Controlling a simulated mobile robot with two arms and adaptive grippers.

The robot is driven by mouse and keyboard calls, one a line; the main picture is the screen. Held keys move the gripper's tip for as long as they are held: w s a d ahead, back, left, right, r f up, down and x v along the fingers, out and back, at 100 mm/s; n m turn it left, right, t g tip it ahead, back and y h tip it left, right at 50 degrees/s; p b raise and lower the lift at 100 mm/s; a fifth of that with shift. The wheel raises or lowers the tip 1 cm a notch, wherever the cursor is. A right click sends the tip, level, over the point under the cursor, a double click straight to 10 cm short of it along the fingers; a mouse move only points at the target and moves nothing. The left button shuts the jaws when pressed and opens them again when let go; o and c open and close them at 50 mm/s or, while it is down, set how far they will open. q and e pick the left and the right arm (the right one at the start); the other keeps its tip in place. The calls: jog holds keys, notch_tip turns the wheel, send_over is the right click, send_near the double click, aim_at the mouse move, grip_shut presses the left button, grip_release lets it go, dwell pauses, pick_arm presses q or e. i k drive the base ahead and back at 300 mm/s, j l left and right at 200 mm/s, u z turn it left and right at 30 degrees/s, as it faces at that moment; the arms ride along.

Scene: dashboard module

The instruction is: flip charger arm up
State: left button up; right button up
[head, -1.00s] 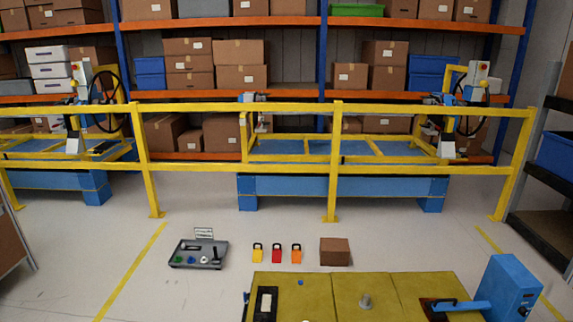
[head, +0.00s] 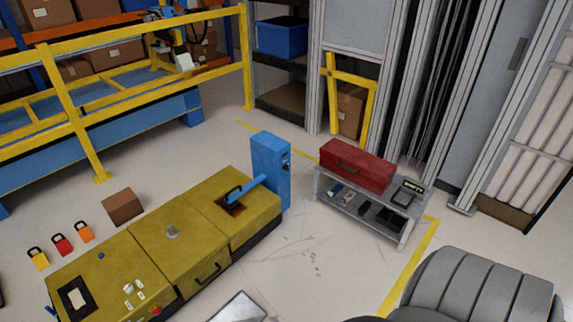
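The blue charger box (head: 270,165) stands at the right end of a yellow-green bench module (head: 183,233). A blue charger arm (head: 246,187) reaches left from the box, nearly level. Whether the end is seated in the recess is too small to tell. Neither of my grippers shows in the head view.
A grey shelf cart (head: 366,208) with a red toolbox (head: 354,165) stands right of the module. A brown box (head: 122,206) and yellow, red and orange padlocks (head: 62,244) lie behind it. Yellow railing (head: 75,120) runs at left. Open floor (head: 315,255) lies between module and cart.

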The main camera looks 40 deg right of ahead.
aim_at(230, 203)
jog(key=z, duration=1)
